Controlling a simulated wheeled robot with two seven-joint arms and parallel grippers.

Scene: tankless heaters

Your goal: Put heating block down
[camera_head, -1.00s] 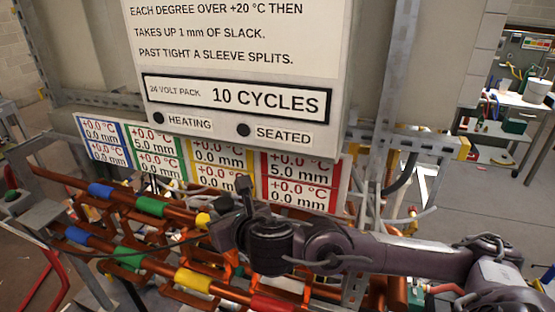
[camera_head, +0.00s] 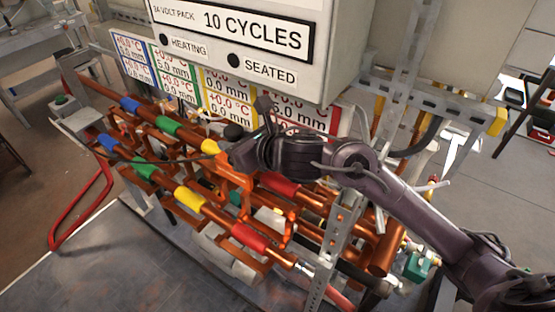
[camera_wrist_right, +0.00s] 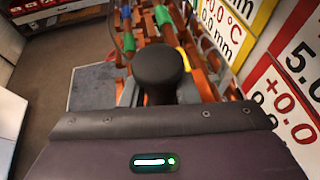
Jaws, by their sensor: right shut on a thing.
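My right gripper (camera_head: 236,152) comes in from the right in the head view, over the rack of copper pipes. It is shut on the heating block, of which a black rounded knob (camera_head: 233,131) shows at the fingers. In the right wrist view the same black knob (camera_wrist_right: 158,66) stands just beyond the gripper's dark body. The rest of the block is hidden by the gripper, and I cannot tell whether it touches a pipe. My left gripper is not in view.
Copper pipes carry blue, green, yellow (camera_head: 189,199) and red (camera_head: 248,237) sleeves. Behind them stand a label panel (camera_head: 230,93) and a grey box reading "10 CYCLES" (camera_head: 255,30). A metal upright (camera_head: 337,235) stands close right of the pipes. Bare grey surface (camera_head: 130,260) lies at front left.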

